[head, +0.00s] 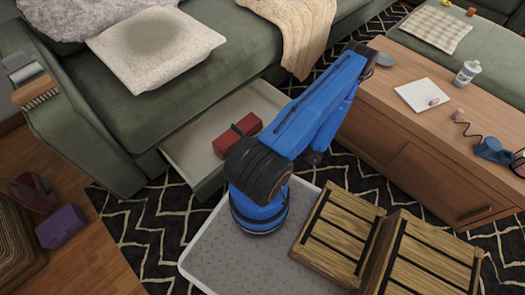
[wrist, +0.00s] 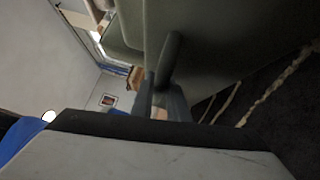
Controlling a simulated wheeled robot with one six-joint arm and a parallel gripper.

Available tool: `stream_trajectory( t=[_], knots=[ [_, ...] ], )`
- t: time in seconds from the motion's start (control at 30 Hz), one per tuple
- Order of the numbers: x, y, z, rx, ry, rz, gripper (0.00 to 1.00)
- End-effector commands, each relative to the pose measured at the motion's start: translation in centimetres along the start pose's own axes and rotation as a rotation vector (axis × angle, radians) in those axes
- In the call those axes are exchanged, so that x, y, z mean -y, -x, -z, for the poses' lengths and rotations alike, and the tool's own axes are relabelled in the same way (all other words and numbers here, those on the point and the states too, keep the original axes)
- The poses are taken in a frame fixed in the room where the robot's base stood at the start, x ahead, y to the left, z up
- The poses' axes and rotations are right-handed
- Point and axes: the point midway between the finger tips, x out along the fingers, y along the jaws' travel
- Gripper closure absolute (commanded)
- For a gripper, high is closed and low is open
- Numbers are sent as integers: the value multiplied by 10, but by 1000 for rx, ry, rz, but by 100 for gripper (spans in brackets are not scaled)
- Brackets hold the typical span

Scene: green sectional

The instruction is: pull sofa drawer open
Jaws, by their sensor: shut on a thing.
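The sofa drawer (head: 188,148) stands partly out from under the green sofa (head: 110,112) in the head view. Its pale interior shows, with a red case with a dark strap (head: 237,134) inside. In the wrist view the green drawer front (wrist: 215,45) fills the upper right, with a dark bar handle (wrist: 171,55) on it. My gripper (wrist: 165,97) is at this handle and shut on it. In the head view my blue arm hides the gripper, the handle and part of the drawer front.
Wooden crates (head: 338,235) stand on my grey base platform (head: 215,255). A wooden coffee table (head: 430,140) is close on the right. A purple box (head: 61,227) lies at left. Patterned rug (head: 125,225) shows between drawer and platform.

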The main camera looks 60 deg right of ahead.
Motion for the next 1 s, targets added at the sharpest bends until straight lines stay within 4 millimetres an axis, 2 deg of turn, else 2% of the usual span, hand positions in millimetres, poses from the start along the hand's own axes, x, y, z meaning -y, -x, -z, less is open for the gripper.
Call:
stream_trajectory(
  t=[0.07, 0.1, 0.13, 0.43, 0.57, 0.73, 1.0],
  knots=[
    [1, 1, -1, 1, 2, 4, 100],
    [1, 1, -1, 1, 2, 4, 84],
    [1, 1, -1, 1, 2, 4, 78],
    [1, 1, -1, 1, 1, 2, 78],
    [1, 8, -1, 2, 3, 2, 78],
    [1, 33, -1, 4, 4, 4, 78],
    [1, 88, -1, 4, 3, 4, 78]
  ],
)
